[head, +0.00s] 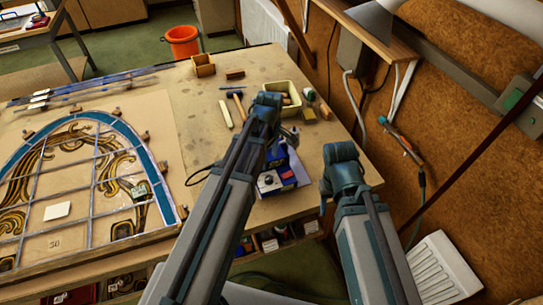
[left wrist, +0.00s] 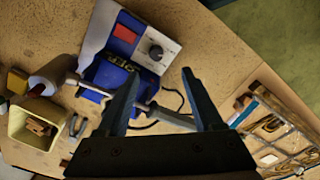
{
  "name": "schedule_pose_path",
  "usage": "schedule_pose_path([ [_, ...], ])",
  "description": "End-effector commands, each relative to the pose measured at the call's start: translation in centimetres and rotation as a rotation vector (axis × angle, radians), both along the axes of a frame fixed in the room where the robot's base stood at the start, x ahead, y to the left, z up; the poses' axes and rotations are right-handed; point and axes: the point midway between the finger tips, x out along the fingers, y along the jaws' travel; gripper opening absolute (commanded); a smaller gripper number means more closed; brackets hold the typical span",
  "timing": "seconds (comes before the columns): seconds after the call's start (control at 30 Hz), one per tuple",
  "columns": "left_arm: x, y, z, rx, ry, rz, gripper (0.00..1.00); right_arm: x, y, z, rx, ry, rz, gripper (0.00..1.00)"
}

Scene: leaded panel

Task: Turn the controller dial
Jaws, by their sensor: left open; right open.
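The controller (head: 269,187) is a blue box with a pale front panel, on the bench beside my left forearm and partly hidden by it. In the left wrist view the controller (left wrist: 119,47) shows a red patch, a pale panel and a round black dial (left wrist: 156,52). My left gripper (left wrist: 159,73) is open and empty above the bench. Its fingertips appear just below the dial in that view, one to each side, and I see no contact. My right gripper (head: 323,203) is only partly seen at the bench's right edge, away from the controller; it holds nothing visible.
A soldering iron (left wrist: 165,115) with a dark cable lies behind my left fingers. A cream bin (left wrist: 38,122) holds small pieces. The leaded panel (head: 58,212) covers the bench's left side. A cork wall (head: 450,140) stands at the right.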

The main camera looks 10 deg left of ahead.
Motion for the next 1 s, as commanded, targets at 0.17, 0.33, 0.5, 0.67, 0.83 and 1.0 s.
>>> schedule_pose_path([
  [0.17, 0.6, 0.6, 1.1, -0.004, -0.003, 0.074, 0.68, 0.0, 0.0, 1.0, 0.000, 0.000, -0.001, 0.50],
  [0.33, 0.6, 0.6, 0.8, -0.004, -0.003, 0.078, 0.68, 0.0, 0.0, 0.8, 0.000, 0.000, -0.001, 0.50],
  [0.5, 0.6, 0.6, 0.0, -0.004, -0.003, 0.076, 0.68, 0.0, 0.0, 0.0, 0.000, 0.000, 0.000, 0.50],
  [0.67, 0.6, 0.6, -1.5, -0.004, -0.003, 0.075, 0.68, 0.0, 0.0, -1.5, 0.000, 0.000, 0.001, 0.50],
  [0.83, 0.6, 0.6, -3.7, -0.004, -0.003, 0.075, 0.68, 0.0, 0.0, -3.7, -0.001, -0.001, 0.004, 0.50],
  [1.0, 0.5, 0.6, -6.2, -0.004, -0.003, 0.075, 0.68, 0.0, 0.0, -6.2, -0.001, -0.001, 0.010, 0.50],
])
